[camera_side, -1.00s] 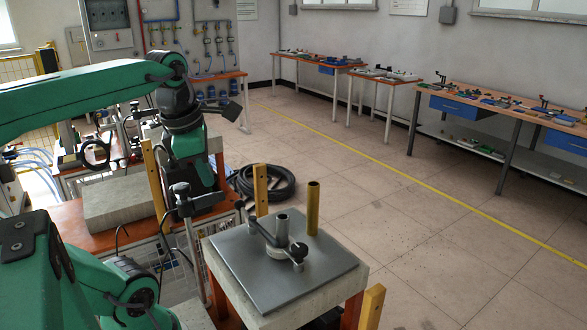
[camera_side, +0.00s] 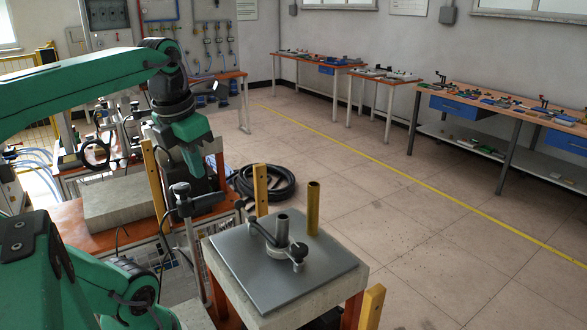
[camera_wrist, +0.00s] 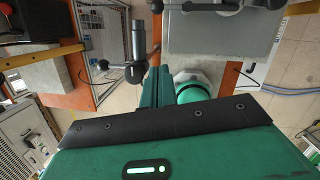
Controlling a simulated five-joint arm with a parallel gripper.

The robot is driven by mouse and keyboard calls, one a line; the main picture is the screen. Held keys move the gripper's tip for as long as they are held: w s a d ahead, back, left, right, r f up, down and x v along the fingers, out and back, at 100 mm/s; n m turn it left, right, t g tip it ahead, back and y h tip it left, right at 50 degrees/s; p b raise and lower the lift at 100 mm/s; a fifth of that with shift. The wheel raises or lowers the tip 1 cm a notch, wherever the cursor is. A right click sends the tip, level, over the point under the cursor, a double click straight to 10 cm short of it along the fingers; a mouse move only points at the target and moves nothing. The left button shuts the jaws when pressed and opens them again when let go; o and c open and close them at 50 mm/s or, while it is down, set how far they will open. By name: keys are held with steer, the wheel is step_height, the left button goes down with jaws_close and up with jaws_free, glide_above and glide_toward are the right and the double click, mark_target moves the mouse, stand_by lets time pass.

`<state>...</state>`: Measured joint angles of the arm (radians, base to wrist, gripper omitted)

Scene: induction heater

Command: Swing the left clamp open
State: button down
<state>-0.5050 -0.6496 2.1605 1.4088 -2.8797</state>
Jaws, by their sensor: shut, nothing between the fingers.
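A low pale ring fixture (camera_side: 277,249) sits on a grey plate (camera_side: 240,270) in the side view. Around it are a dark left clamp arm (camera_side: 262,233) and a black-knobbed clamp (camera_side: 299,252) at the front right. I cannot tell how far either is swung. In the wrist view, dark clamp parts (camera_wrist: 205,6) show at the top edge, cut off, above the plate (camera_wrist: 222,35). My gripper (camera_side: 198,178) is left of and behind the plate, apart from the clamps. Its green fingers (camera_wrist: 157,85) are together and empty.
A stand with a black head (camera_side: 181,190) is left of the plate; yellow uprights (camera_side: 261,188) are close by. A stone block (camera_side: 118,203) lies on the orange bench. The floor right of the plate is clear.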

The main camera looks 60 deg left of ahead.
mark_target(256, 221)
steer(key=shift+f, duration=0.15)
steer(key=x, duration=0.6)
steer(key=w+x, duration=0.1)
steer(key=x, duration=0.3)
steer(key=shift+w+d, duration=0.1)
steer(key=shift+w, duration=0.05)
steer(key=shift+w+a+f, duration=0.15)
steer(key=shift+w, duration=0.55)
steer(key=shift+w+a+f, duration=0.1)
steer(key=shift+w+a, duration=0.1)
steer(key=shift+w, duration=0.5)
